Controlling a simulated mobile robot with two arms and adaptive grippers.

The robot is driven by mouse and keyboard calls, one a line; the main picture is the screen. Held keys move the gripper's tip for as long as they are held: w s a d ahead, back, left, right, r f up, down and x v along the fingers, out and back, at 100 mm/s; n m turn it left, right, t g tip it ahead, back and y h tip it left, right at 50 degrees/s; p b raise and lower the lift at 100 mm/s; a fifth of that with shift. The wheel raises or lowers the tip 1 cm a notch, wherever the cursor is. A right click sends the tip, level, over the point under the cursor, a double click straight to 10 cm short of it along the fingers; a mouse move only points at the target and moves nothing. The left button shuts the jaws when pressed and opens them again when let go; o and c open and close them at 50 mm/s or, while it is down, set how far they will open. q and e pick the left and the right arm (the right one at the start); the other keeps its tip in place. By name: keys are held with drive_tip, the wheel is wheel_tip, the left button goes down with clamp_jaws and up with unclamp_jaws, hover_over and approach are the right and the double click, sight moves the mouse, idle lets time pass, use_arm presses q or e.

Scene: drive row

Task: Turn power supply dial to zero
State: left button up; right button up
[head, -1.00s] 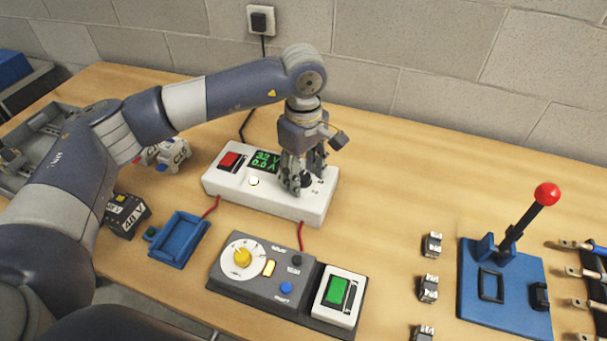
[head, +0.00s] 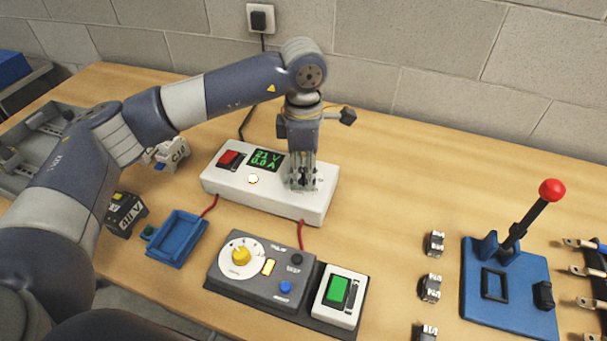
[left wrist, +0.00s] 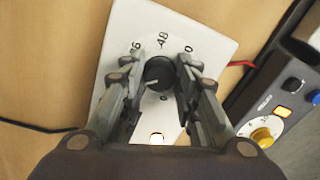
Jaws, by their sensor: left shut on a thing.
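The white power supply (head: 225,181) stands on the bench, with a red switch (head: 229,158) and a green lit display (head: 264,160) on its top. The display shows a volts line and a line that looks like 0.0 A. My left gripper (head: 302,184) points straight down over the right part of the supply. In the left wrist view its fingers (left wrist: 161,84) are shut on the black dial (left wrist: 159,73), one on each side. Numbers around the dial include 48 and 0. In the head view the dial is mostly hidden by the fingers. My right gripper is not in view.
A grey control panel (head: 262,300) with a yellow knob (head: 241,256) and a green switch (head: 337,290) lies in front. A blue tray (head: 178,240) is at its left. A blue lever base (head: 510,310) with a red-topped lever (head: 551,190) stands right.

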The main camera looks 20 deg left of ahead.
sight(304, 173)
use_arm(q)
drive_tip(key=n, duration=0.6)
drive_tip(key=shift+s+f+b, duration=0.25)
drive_tip(key=shift+f+b, duration=0.05)
drive_tip(key=shift+f, duration=0.1)
drive_tip(key=n, duration=0.5)
drive_tip(key=o, duration=1.7)
drive_tip(key=shift+w, duration=0.15)
drive_tip(key=shift+r, duration=0.25)
drive_tip(key=shift+w+r+p, duration=0.1)
drive_tip(key=shift+r+p, duration=1.85)
drive_tip(key=shift+r, duration=1.6)
